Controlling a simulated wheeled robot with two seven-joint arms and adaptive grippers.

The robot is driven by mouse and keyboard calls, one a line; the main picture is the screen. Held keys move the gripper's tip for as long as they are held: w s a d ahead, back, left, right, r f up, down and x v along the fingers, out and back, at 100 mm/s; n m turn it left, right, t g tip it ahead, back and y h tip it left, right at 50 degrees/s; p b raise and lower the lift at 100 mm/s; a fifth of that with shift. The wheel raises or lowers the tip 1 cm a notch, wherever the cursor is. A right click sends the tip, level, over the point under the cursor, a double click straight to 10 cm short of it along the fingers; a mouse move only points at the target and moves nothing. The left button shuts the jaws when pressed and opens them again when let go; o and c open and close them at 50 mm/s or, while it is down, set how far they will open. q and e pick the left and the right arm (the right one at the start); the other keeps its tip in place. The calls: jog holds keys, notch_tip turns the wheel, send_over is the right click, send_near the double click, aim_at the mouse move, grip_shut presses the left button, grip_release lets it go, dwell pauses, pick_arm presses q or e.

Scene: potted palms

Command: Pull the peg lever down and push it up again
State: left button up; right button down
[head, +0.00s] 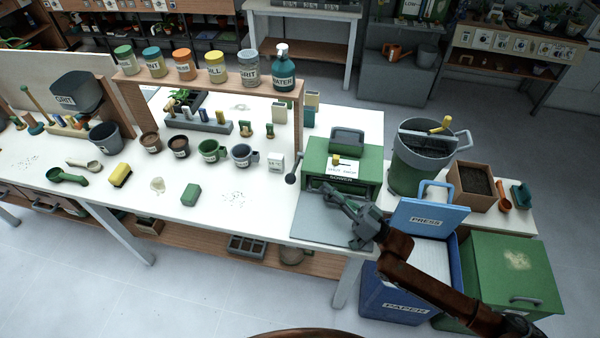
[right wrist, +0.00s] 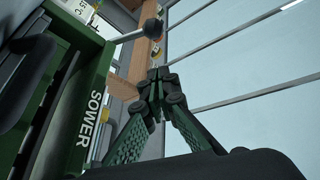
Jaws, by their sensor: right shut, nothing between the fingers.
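The green sower machine (head: 335,165) stands on the white bench and also fills the left of the right wrist view (right wrist: 90,110). The peg lever (head: 291,179) is a thin rod with a dark round knob at the sower's left side; its knob sits low, near the bench top. In the right wrist view the lever's knob (right wrist: 153,28) shows beyond the fingertips, apart from them. My right gripper (head: 330,190) is shut and empty in front of the sower, above the grey plate; its closed green fingers also show in the right wrist view (right wrist: 158,78). My left gripper is not in view.
A grey plate (head: 310,229) lies before the sower. The bench between block and plate is mostly free.

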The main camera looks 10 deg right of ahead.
jog(key=w+a+r+m+b, duration=0.1)
jog(key=w+a+r+m, duration=0.25)
jog(key=w+a, duration=0.35)
jog(key=shift+s+a+f+b, duration=0.15)
jog(key=shift+s+f, duration=0.1)
jog(key=shift+f, duration=0.3)
jog(key=shift+s+d+f+b, duration=0.15)
jog(key=shift+s+f, duration=0.1)
jog(key=shift+f, duration=0.3)
jog(key=shift+a, duration=0.1)
jog(key=shift+s+f, duration=0.25)
jog(key=shift+f, duration=0.4)
